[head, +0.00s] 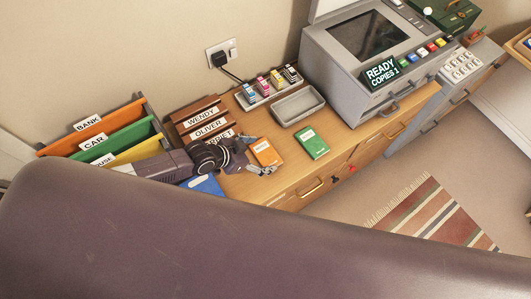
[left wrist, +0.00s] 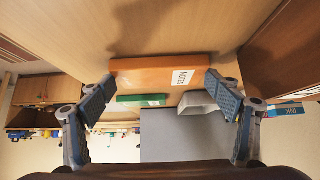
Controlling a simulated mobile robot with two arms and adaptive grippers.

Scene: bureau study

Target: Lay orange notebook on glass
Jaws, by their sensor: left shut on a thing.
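The orange notebook (head: 265,152), with a white label, is at the wooden desk's front part in the head view. My left gripper (head: 254,159) is at its left end. In the left wrist view the gripper (left wrist: 162,82) is shut on the orange notebook (left wrist: 150,72), one finger at each end of it. Whether the notebook is clear of the desk I cannot tell. The dark glass (head: 369,36) is on top of the grey copier at the back right, uncovered, with the lid raised. My right gripper is not in view.
A green notebook (head: 312,142) lies just right of the orange one. Behind are an empty grey tray (head: 298,107) and a rack of small coloured bottles (head: 268,86). Name holders (head: 203,122) and upright folders (head: 98,139) stand left. A "READY COPIES 1" sign (head: 381,73) fronts the copier.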

